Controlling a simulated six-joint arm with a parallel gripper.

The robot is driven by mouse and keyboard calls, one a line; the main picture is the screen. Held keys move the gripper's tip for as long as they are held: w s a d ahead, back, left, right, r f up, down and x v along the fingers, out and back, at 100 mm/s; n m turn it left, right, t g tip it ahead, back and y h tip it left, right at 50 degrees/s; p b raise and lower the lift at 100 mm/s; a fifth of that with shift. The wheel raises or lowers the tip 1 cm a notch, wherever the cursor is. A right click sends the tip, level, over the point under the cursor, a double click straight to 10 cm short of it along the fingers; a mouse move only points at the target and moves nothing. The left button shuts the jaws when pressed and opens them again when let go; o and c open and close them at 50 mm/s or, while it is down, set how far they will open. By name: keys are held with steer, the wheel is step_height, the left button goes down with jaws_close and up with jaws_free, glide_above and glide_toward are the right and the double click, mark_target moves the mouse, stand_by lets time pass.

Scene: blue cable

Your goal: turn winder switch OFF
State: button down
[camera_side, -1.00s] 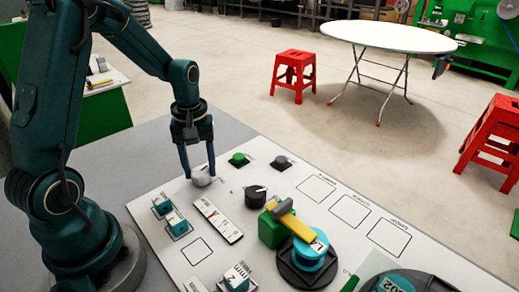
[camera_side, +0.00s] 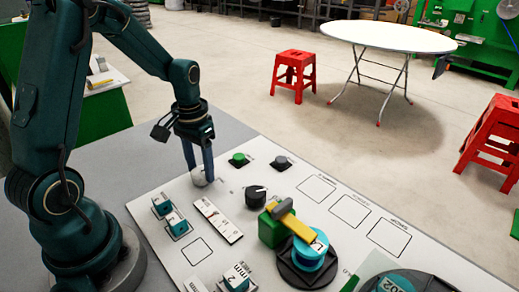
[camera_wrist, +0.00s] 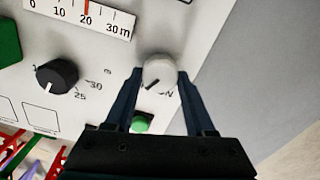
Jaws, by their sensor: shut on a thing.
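The winder switch is a round light-grey knob (camera_side: 199,177) near the far-left edge of the white panel. It also shows in the wrist view (camera_wrist: 158,68), with a dark pointer mark aimed toward the lower left. Part of a printed label shows below it, ending in "N"; the rest is hidden. My gripper (camera_side: 200,171) points down at the knob. In the wrist view my gripper (camera_wrist: 159,77) has one finger on each side of the knob, closed on it.
A black dial (camera_side: 256,196) and a green button (camera_side: 238,159) are near the knob. A length scale (camera_side: 217,219) lies in front. A green block (camera_side: 272,229) and blue spool (camera_side: 309,254) stand to the right.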

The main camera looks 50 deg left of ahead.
mark_target(201, 171)
stand_by(0.4)
steer(key=shift+c, duration=1.2)
jaws_free()
steer(key=shift+r, duration=0.1)
steer(key=shift+r, duration=2.5)
